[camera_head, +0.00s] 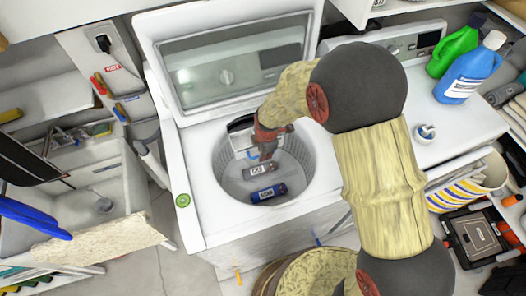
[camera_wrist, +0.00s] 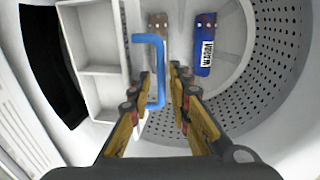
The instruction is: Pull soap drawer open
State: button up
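The soap drawer is a white tray with open compartments (camera_wrist: 92,50), at the left in the wrist view, beside a dark opening (camera_wrist: 50,65). In the head view it shows at the drum's back-left rim (camera_head: 240,140). Its blue bracket-shaped handle (camera_wrist: 160,62) stands on the side facing the drum. My gripper (camera_wrist: 161,76) is at the handle, with the long blue bar between its two fingertips. The fingers are close to the bar, and I cannot tell whether both touch it. In the head view my gripper (camera_head: 265,152) hangs over the drum and hides part of the handle.
The washer's lid (camera_head: 230,70) stands open behind the drum. A blue labelled can (camera_wrist: 205,45) and a brown one (camera_wrist: 158,25) lie in the drum. A second white machine (camera_head: 450,120) carries green (camera_head: 455,48) and blue (camera_head: 468,75) bottles at right.

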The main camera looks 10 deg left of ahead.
jog(key=shift+o, duration=0.7)
notch_tip(320, 180, up, 12)
jog(key=s+d, duration=0.1)
jog(key=s, duration=0.1)
jog(key=shift+f, duration=0.15)
dwell(0.3)
